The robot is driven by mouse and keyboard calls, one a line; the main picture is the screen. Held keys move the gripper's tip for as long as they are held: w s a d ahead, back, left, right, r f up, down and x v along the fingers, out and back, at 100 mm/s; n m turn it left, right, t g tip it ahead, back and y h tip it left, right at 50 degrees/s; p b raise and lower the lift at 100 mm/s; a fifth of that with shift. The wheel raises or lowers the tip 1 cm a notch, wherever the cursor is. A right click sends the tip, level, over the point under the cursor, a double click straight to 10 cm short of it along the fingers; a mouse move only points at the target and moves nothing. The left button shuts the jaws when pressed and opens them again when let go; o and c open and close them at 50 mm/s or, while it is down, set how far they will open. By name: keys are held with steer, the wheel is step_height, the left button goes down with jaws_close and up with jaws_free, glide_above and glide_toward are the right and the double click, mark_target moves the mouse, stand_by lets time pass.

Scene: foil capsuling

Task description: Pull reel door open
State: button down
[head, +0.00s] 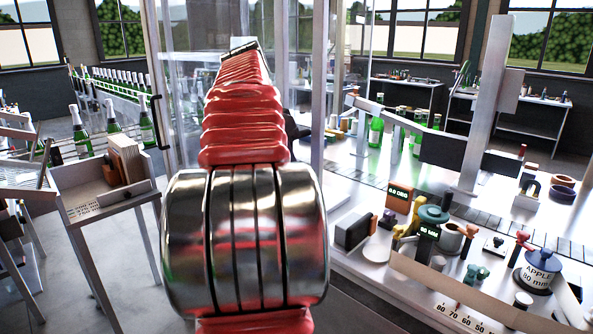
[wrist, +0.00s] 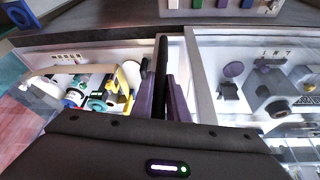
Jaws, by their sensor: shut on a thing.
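In the wrist view my gripper (wrist: 160,85) has its two purple fingers closed on either side of a dark upright bar handle (wrist: 161,48). The handle runs along a pale door frame (wrist: 199,80) just to its right, with clear panelling beyond. Through that panelling a purple disc and grey machine parts show. In the head view a pale upright of the clear enclosure (head: 321,90) stands just right of my arm. My red-sleeved arm hides the fingers and the held handle there. How far the door stands open cannot be told.
A small side table (head: 95,187) and a bottle conveyor (head: 110,95) stand at left. Bare floor shows at lower left.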

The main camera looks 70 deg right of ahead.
steer(key=c, duration=1.7)
jaws_free()
steer(key=v, duration=1.3)
steer(key=shift+a+r, duration=0.2)
steer(key=shift+r, duration=0.15)
steer(key=shift+w+d, duration=0.1)
